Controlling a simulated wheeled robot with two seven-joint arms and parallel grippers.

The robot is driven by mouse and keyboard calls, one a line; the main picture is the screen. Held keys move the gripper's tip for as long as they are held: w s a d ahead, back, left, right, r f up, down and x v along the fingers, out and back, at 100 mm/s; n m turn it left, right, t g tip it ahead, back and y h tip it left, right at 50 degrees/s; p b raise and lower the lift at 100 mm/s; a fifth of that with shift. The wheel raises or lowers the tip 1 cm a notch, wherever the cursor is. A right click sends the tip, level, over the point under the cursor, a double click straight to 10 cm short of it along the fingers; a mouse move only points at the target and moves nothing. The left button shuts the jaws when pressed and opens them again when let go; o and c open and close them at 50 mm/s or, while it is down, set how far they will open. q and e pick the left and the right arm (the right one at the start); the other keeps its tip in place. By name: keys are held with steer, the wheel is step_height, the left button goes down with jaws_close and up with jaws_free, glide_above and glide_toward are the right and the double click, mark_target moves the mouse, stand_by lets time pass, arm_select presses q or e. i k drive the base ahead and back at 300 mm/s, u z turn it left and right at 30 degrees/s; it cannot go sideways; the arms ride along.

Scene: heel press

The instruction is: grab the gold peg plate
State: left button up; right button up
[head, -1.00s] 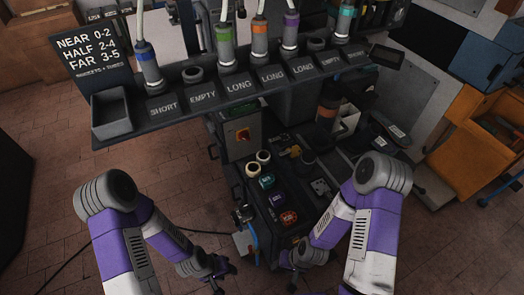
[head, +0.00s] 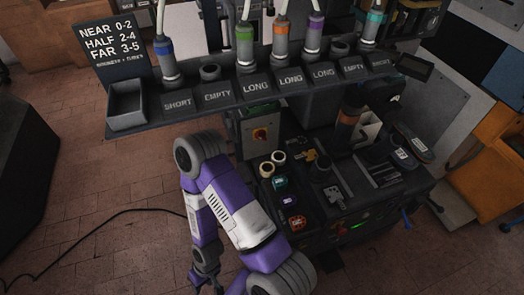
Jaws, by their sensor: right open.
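The gold peg plate (head: 312,155) appears as a small gold piece on the dark bench top, right of two cream rings. It is small in the head view, so its pegs are not clear. My right gripper (head: 207,279) hangs low at the bottom of the picture, over the floor left of the bench. It is open and well apart from the plate, and I see nothing in it. My left gripper is out of view.
A labelled rack (head: 255,88) with hanging tools overhangs the back. A cable crosses the left floor.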

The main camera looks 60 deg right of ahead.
mark_target(309, 156)
steer(key=u, duration=0.25)
steer(key=k, duration=0.9)
steer(key=z, duration=1.45)
